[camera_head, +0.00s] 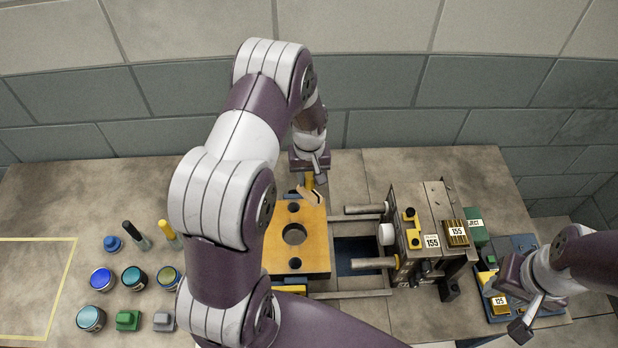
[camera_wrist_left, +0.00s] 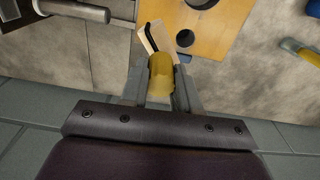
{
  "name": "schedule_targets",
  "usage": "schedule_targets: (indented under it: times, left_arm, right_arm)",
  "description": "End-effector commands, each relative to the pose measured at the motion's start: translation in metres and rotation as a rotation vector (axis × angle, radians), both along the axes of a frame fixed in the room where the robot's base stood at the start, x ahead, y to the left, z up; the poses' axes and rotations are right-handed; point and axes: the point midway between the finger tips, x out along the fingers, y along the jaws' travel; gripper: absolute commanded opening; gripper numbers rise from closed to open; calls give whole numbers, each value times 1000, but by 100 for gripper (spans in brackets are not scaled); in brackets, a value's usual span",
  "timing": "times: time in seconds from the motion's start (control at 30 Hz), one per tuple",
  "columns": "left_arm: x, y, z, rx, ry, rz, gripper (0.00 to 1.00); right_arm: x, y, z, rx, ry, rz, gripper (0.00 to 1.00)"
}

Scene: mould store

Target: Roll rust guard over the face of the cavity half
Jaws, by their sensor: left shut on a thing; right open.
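The cavity half (camera_head: 312,258) is an amber-faced plate with a large centre hole and smaller corner holes. It lies face up in the middle of the bench and partly shows in the left wrist view (camera_wrist_left: 222,28). My left gripper (camera_head: 311,172) is shut on the yellow handle of a roller (camera_wrist_left: 160,75). The roller's pale head (camera_wrist_left: 158,38) is over the plate's far edge; I cannot tell whether it touches. My left arm hides the plate's left side. My right gripper (camera_head: 522,312) is open at the right, near a block labelled 125 (camera_head: 500,304).
The other mould half (camera_head: 418,235), labelled 155, stands right of the plate with guide pins pointing towards it. Several tins (camera_head: 102,279), a black-handled tool (camera_head: 135,235) and a yellow-handled tool (camera_head: 170,235) are at left. A taped area (camera_head: 60,285) is clear. A wall closes the back.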

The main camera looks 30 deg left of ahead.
Motion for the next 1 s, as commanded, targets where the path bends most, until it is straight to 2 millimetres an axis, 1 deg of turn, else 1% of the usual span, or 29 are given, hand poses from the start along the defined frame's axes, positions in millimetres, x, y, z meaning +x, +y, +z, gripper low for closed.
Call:
schedule_targets:
  times: [0.03, 0.43, 0.53, 1.0]
  left_arm:
    - [1, 0, 9, 0, 0, 0, 0]
    - [5, 2, 42, 0, -1, -4, 0]
    - [5, 2, 45, 1, -1, -4, 0]
    - [5, 2, 44, 1, -1, -4, 0]
  right_arm:
    - [0, 0, 7, 0, 0, 0, 43]
    - [0, 0, 33, 0, 0, 0, 43]
    - [0, 0, 34, 0, 0, 0, 43]
    - [0, 0, 34, 0, 0, 0, 43]
